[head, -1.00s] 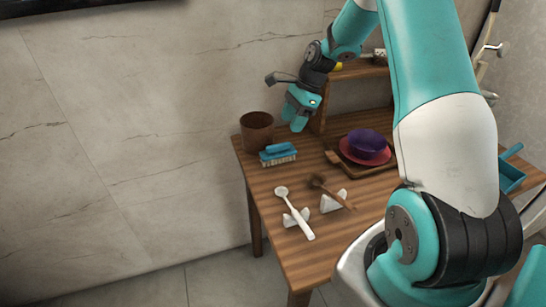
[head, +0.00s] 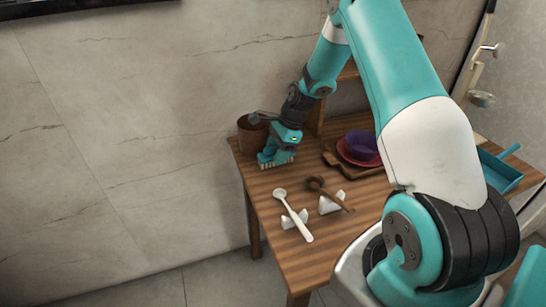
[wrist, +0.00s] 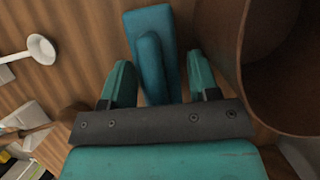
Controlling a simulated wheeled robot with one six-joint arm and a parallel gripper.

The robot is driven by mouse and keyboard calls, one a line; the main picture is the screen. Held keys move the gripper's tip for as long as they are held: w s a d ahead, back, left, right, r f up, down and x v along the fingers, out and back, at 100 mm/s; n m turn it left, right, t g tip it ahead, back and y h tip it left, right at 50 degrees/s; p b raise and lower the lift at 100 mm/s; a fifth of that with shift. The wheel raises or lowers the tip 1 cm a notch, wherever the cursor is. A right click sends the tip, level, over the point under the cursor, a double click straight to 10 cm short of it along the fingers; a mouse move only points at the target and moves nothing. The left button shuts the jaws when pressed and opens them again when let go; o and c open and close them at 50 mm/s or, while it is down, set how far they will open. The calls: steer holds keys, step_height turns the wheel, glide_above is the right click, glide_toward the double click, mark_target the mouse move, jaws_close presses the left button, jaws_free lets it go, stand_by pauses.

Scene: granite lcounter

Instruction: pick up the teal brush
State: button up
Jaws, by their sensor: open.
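The teal brush (head: 268,163) lies bristles down on the wooden table, close to its back left corner. In the wrist view the brush (wrist: 155,40) shows its teal back and raised handle. My gripper (head: 281,152) is low over the brush and hides part of it in the head view. In the wrist view my gripper (wrist: 160,72) is open, with one finger on each side of the brush's handle. The handle's near part lies between the fingers; I cannot tell whether they touch it.
A brown cup (head: 252,136) stands right beside the brush and close to my gripper. A white spoon (head: 293,213) and a brown utensil (head: 331,193) rest on white holders in front. A purple bowl (head: 362,145) sits to the right. A teal dustpan (head: 500,172) is at far right.

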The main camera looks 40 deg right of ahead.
steer(key=c, duration=0.8)
steer(key=shift+r, duration=0.1)
